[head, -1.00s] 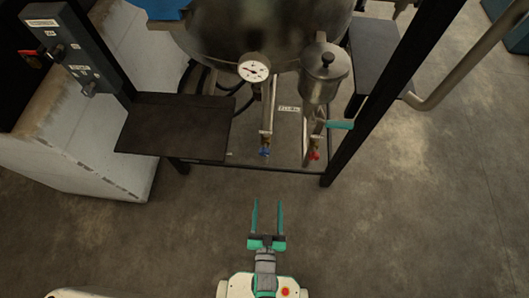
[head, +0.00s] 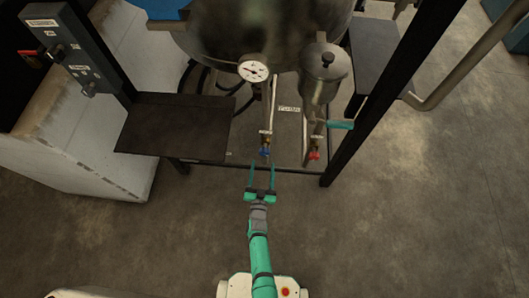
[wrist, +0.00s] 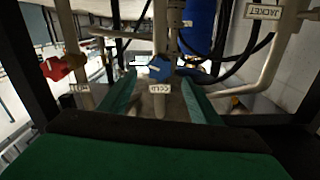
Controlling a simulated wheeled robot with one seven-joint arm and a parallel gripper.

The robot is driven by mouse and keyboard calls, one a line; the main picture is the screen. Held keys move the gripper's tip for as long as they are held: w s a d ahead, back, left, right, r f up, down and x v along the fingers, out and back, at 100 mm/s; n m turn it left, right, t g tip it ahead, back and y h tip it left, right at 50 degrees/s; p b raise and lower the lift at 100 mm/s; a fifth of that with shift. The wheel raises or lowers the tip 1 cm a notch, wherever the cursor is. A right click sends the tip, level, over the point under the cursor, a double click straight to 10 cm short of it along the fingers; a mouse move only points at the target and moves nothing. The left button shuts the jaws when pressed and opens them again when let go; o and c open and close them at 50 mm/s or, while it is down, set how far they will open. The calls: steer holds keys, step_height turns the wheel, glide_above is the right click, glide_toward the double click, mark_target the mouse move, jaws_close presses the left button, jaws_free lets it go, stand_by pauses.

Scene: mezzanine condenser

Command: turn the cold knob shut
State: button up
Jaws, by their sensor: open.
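The blue knob (head: 265,152) sits low on a thin vertical pipe below the round gauge in the head view. In the wrist view the blue knob (wrist: 158,68) shows near the middle, with a small label that seems to read COLD, upside down, just below it. My gripper (head: 262,166) is open and empty, its two teal fingers pointing at the blue knob from the front. In the wrist view the knob appears between the fingers (wrist: 160,78); contact is not visible. The red knob (head: 314,155) is to the right, and in the wrist view it is at left (wrist: 62,66).
A dark shelf plate (head: 175,127) juts out left of the knobs. A black frame post (head: 350,150) stands at right, near a teal lever (head: 340,125). The metal canister (head: 324,75) and gauge (head: 253,71) hang above. The floor (head: 400,230) in front is clear.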

mark_target(264, 154)
steer(key=w, duration=0.7)
steer(key=shift+w, duration=0.4)
steer(key=shift+c, duration=0.2)
steer(key=c, duration=1)
